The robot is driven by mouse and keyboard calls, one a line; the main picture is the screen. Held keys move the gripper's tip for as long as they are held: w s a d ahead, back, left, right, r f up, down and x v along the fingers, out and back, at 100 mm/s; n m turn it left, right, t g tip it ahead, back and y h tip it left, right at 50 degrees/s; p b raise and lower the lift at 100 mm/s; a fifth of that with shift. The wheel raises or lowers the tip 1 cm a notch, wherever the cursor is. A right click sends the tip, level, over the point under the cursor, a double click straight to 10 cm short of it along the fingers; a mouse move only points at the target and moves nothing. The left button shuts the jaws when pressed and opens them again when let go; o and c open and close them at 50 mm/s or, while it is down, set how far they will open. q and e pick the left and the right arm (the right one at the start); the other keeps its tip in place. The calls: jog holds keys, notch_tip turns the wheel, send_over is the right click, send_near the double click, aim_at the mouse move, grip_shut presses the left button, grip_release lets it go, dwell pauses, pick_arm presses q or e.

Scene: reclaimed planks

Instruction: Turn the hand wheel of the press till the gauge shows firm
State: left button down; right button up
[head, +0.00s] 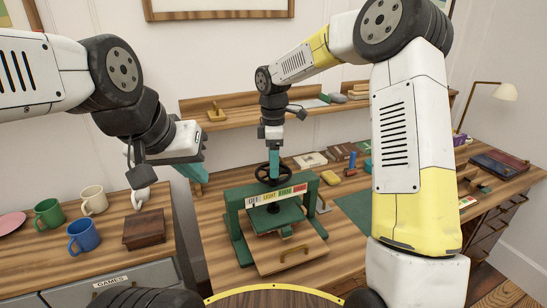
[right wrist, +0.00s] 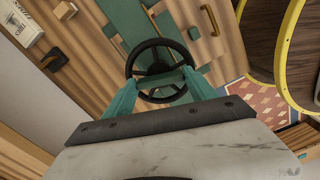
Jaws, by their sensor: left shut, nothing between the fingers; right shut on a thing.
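The green press (head: 236,205) stands on the wooden workbench, with its black hand wheel (head: 262,175) on top. The gauge (head: 276,195) is a strip of white, yellow, green and red fields on the press's front beam. I cannot make out where its pointer stands. My right gripper (head: 274,165) comes down from above and is shut on the hand wheel. In the right wrist view, the teal fingers reach the near part of the wheel (right wrist: 131,58) and hide some of it. My left gripper (head: 195,172) is shut and empty, left of the press and apart from it.
Mugs (head: 84,236) and a brown box (head: 144,229) stand on the left cabinet. A wall shelf (head: 235,118) runs behind. Small items and a green mat (head: 353,208) lie to the right.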

jog(key=shift+m, duration=0.3)
jog(key=m, duration=0.3)
jog(key=shift+r+m, duration=0.1)
jog(key=shift+m, duration=0.3)
jog(key=m, duration=0.4)
jog(key=shift+m, duration=0.3)
jog(key=m, duration=0.4)
jog(key=shift+m, duration=2.2)
jog(key=o, duration=1.4)
jog(key=shift+c, duration=0.2)
